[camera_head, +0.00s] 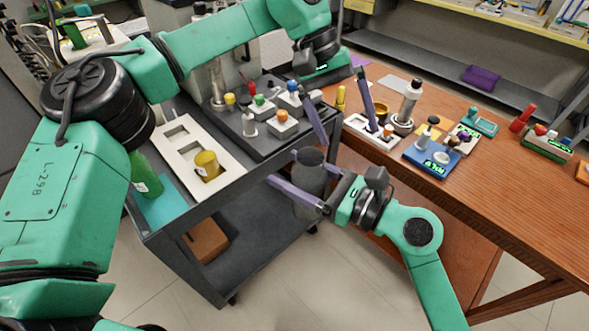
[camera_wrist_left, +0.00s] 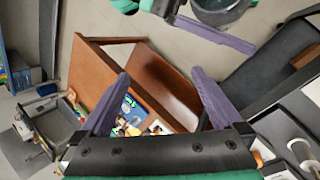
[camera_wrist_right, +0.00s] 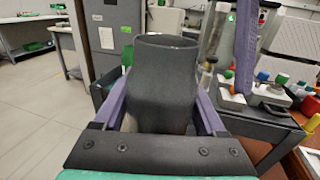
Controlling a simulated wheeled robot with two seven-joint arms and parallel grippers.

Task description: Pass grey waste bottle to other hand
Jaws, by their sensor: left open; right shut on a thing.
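The grey waste bottle (camera_head: 311,184) is a dark grey, open-topped cylinder. It stands roughly upright in the air beside the cart's right edge. My right gripper (camera_head: 286,168) is shut around it, one purple finger on each side. The bottle fills the middle of the right wrist view (camera_wrist_right: 166,85). My left gripper (camera_head: 347,132) is open and empty, fingers pointing down, above and slightly right of the bottle in the head view. In the left wrist view nothing is between its fingers (camera_wrist_left: 160,75); the bottle is partly cut off at the top (camera_wrist_left: 217,10).
A dark cart (camera_head: 225,213) on the left carries a white tray (camera_head: 222,148), a yellow cup (camera_head: 207,165) and a dark rack (camera_head: 262,140) with coloured knobs. A wooden table (camera_head: 480,170) on the right holds a blue block (camera_head: 424,164) and small bottles.

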